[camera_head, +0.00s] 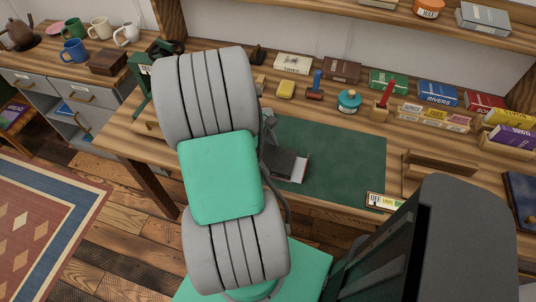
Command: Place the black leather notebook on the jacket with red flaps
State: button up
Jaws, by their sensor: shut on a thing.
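The black notebook (283,162) shows just right of my arm, over the left part of the dark green mat, with a pale edge along its right side. My gripper (269,149) is mostly hidden behind my arm links; the part that shows is at the notebook's left side, shut on it. I cannot tell whether the notebook touches the mat.
The green mat (350,150) is bare to the right. A wooden stand (440,163) is at right. Mugs (100,28) stand far left.

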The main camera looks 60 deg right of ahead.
jog(key=o, duration=1.4)
jog(key=shift+f, duration=0.1)
jog(key=shift+o, duration=0.2)
jog(key=d+p+v, duration=0.1)
jog(key=p+v, duration=0.1)
jog(key=v, duration=1)
jog(key=w+a+r+t+h, duration=0.2)
jog(key=w+a+r+t, duration=0.1)
jog(key=w+a, duration=0.7)
jog(key=w+a+r+t+y, duration=0.1)
jog(key=w+a+t, duration=0.1)
jog(key=a, duration=0.9)
jog(key=w+a+r+m+t+y, duration=0.1)
jog(key=w+a+t, duration=0.1)
jog(key=a, duration=0.9)
jog(key=shift+a+r+m+t+y, duration=0.25)
jog(key=shift+a+m+t+y, duration=0.05)
jog(key=shift+a, duration=0.1)
